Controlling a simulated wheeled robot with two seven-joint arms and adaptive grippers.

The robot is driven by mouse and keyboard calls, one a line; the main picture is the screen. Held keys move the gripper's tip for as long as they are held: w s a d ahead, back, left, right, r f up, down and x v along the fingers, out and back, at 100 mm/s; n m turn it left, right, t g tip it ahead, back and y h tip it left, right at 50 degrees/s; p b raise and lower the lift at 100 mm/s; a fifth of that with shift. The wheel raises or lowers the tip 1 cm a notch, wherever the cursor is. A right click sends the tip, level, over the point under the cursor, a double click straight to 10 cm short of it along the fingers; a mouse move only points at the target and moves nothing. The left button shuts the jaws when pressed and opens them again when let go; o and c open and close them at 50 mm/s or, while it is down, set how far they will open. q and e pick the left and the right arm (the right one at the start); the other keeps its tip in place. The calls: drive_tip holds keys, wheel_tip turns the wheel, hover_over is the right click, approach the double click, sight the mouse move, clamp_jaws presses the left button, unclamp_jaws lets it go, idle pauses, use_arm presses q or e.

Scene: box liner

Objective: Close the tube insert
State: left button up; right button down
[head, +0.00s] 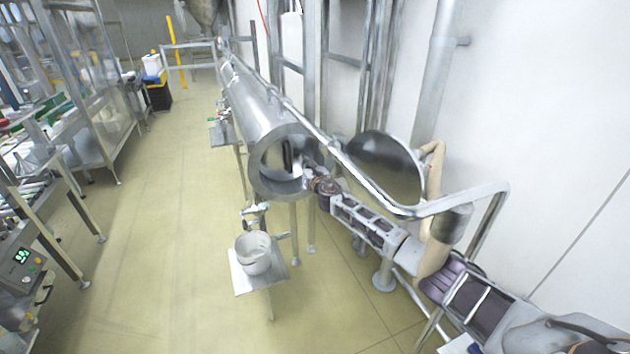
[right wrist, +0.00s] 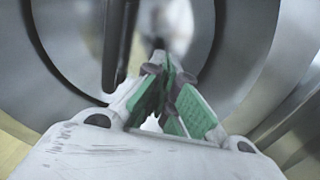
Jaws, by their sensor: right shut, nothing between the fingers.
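The steel tube (head: 262,122) runs away from me along the wall, its near end open. Inside its mouth sits a shiny metal insert with a dark upright bar-like handle (head: 289,156). The bar also shows in the right wrist view (right wrist: 117,50), left of my fingers. My right gripper (head: 306,172) is at the right side of the tube mouth. In the right wrist view its green-padded fingers (right wrist: 164,72) are shut and empty, pointing into the tube. Whether they touch the insert I cannot tell. My left gripper is not in view.
A round metal lid (head: 385,165) stands open right of the tube mouth. A steel rail (head: 440,207) runs above my right arm. The floor (head: 165,240) to the left is clear.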

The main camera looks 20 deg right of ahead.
drive_tip(key=shift+s+d, duration=0.1)
drive_tip(key=shift+s, duration=0.6)
drive_tip(key=s, duration=0.8)
drive_tip(key=shift+s+p, duration=0.35)
idle(0.4)
